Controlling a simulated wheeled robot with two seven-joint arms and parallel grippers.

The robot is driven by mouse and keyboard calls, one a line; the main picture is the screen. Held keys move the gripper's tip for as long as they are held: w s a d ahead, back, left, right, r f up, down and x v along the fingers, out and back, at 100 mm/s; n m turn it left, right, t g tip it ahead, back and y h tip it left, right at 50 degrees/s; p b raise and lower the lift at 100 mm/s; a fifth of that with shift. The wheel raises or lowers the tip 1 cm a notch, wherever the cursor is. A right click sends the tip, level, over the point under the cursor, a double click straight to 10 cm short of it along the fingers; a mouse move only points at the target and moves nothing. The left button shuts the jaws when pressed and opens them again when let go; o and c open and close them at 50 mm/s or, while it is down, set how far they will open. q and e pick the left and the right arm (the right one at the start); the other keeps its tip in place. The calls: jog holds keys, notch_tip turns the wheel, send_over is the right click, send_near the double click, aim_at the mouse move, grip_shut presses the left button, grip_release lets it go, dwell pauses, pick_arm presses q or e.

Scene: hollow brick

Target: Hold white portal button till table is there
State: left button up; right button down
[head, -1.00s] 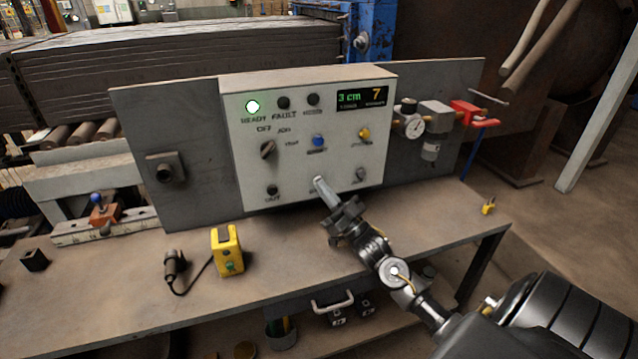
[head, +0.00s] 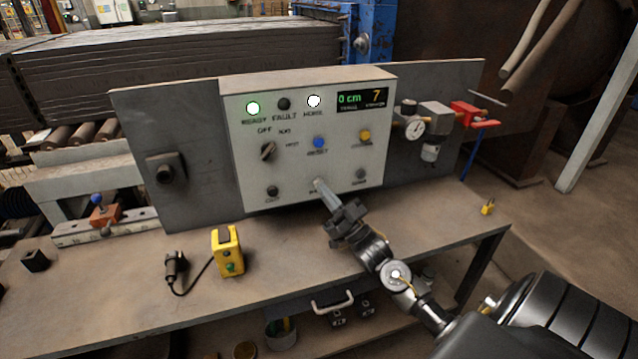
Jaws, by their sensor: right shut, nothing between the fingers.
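The light grey control panel (head: 300,170) stands upright on the workbench. The display (head: 362,99) reads 0 cm and 7. My right gripper (head: 319,184) is shut and empty, its fingertips at the middle of the panel's bottom row. They cover whatever button is there, so I cannot tell whether they touch or press it. Dark knobs sit at bottom left (head: 272,191) and bottom right (head: 361,174). My left gripper is not in view.
A blue button (head: 319,142), a yellow button (head: 364,136) and a rotary selector (head: 268,151) are above the fingertips. A yellow box (head: 228,252) and a black plug (head: 175,268) lie on the workbench (head: 120,285). A gauge (head: 414,128) and red valve (head: 470,113) are at the right.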

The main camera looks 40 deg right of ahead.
jog(key=shift+s+a, duration=0.15)
jog(key=shift+s, duration=0.35)
jog(key=shift+s+a+p, duration=0.3)
jog(key=shift+s+p, duration=0.15)
jog(key=shift+s, duration=0.35)
jog(key=shift+s+a+p, duration=0.25)
jog(key=shift+s+p, duration=0.15)
jog(key=shift+s, duration=0.35)
jog(key=shift+s+a+p, duration=0.3)
jog(key=shift+s+p, duration=0.15)
jog(key=shift+s, duration=0.35)
